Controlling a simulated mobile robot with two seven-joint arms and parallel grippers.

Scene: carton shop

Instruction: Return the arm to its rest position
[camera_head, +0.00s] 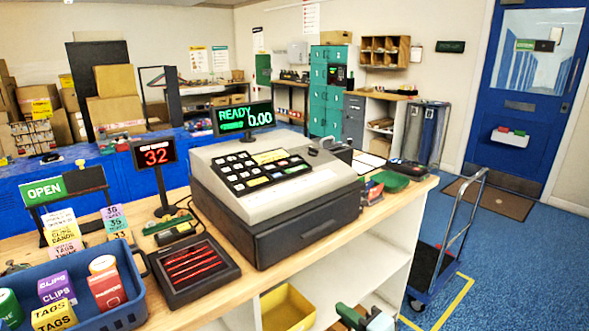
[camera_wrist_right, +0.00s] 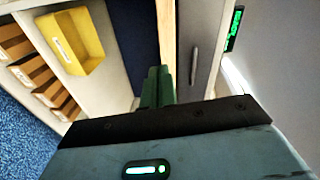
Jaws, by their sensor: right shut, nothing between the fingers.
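My right gripper (camera_head: 350,316) shows at the bottom edge of the head view, low in front of the counter's open white shelves. Its green fingers are together and hold nothing. They also show in the right wrist view (camera_wrist_right: 157,88), side by side in front of the counter. Most of my right arm is out of view. My left arm and left gripper are not in view.
A cash register (camera_head: 275,190) stands on the wooden counter (camera_head: 200,292). A blue basket (camera_head: 125,314) of small cartons is at the left. A yellow bin (camera_head: 288,308) sits on the shelf near my right gripper. A cart (camera_head: 440,262) stands at right on open blue floor.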

